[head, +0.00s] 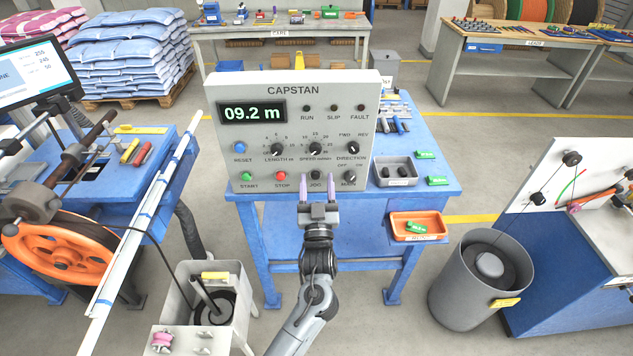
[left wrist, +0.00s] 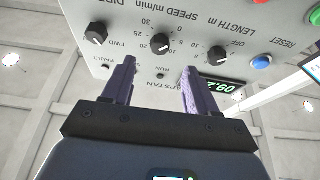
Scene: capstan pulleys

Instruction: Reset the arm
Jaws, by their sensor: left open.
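My left gripper (head: 317,183) is in front of the lower part of the grey CAPSTAN panel (head: 350,92), near the JOG knob (head: 315,175). Its two purple fingers point up and stand apart with nothing between them. In the left wrist view the open fingers (left wrist: 158,66) show against the panel, which appears upside down, with its black knobs (left wrist: 161,43) beyond the tips. I cannot tell whether the fingers touch the panel. The display (head: 252,112) reads 09.2 m. The red STOP button (head: 281,176) and green START button (head: 247,176) are left of the gripper. My right gripper is not in view.
The panel stands on a blue table (head: 440,150). A grey bin (head: 395,172) and an orange tray (head: 398,230) are at the right. An orange reel (head: 62,262) and white rails (head: 150,215) are at the left. A grey barrel (head: 460,292) stands at the lower right.

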